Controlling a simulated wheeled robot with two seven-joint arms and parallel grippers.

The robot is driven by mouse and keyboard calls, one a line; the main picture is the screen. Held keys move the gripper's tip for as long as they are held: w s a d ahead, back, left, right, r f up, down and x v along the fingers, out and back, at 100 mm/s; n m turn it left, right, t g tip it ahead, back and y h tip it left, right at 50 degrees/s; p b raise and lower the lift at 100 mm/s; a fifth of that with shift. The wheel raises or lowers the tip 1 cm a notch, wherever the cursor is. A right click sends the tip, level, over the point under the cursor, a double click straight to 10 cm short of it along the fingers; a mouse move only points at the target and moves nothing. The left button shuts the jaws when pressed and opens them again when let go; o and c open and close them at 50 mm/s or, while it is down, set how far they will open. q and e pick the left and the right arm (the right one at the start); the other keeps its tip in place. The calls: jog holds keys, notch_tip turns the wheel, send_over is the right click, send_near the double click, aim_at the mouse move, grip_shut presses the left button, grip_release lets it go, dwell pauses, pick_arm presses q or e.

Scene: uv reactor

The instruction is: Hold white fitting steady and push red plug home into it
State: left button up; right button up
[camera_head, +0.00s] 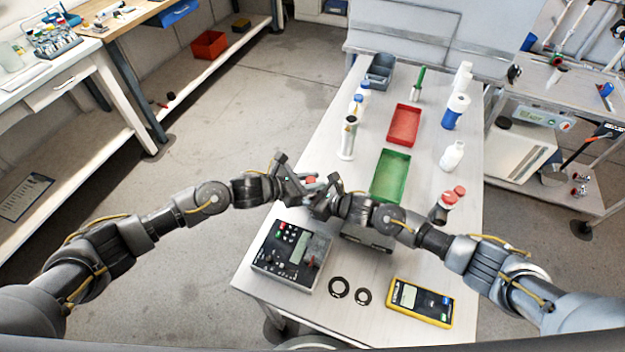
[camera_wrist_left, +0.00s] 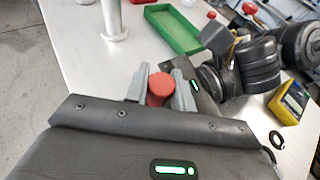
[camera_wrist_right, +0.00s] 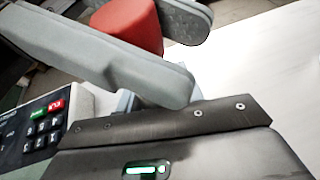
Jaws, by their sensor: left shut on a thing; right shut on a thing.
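The red plug (camera_head: 311,180) is held between the fingers of my left gripper (camera_head: 304,184), above the table. It also shows between those fingers in the left wrist view (camera_wrist_left: 159,86) and at the top of the right wrist view (camera_wrist_right: 130,24). My right gripper (camera_head: 323,196) is shut and faces the left one at close range. The white fitting is hidden by the fingers; from its place it appears to be in the right gripper. The grey left fingers cross in front of the right wrist camera. Whether plug and fitting touch cannot be told.
A meter box (camera_head: 291,257) stands below the left gripper. Two black rings (camera_head: 338,287) and a yellow multimeter (camera_head: 419,302) lie near the front edge. A green tray (camera_head: 390,176), a red tray (camera_head: 404,125) and several bottles stand behind. Red-capped containers (camera_head: 446,203) stand at right.

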pick_arm(q)
jog(key=shift+f, duration=0.45)
jog(key=o, duration=1)
jog(key=shift+s+f, duration=0.1)
jog(key=shift+o, duration=0.2)
jog(key=shift+s+d, duration=0.15)
jog(key=shift+s+f, duration=0.1)
jog(key=shift+s, duration=0.05)
jog(key=w+v, duration=0.1)
jog(key=v, duration=1.1)
jog(key=shift+a+r, duration=0.2)
jog(key=shift+c, duration=0.4)
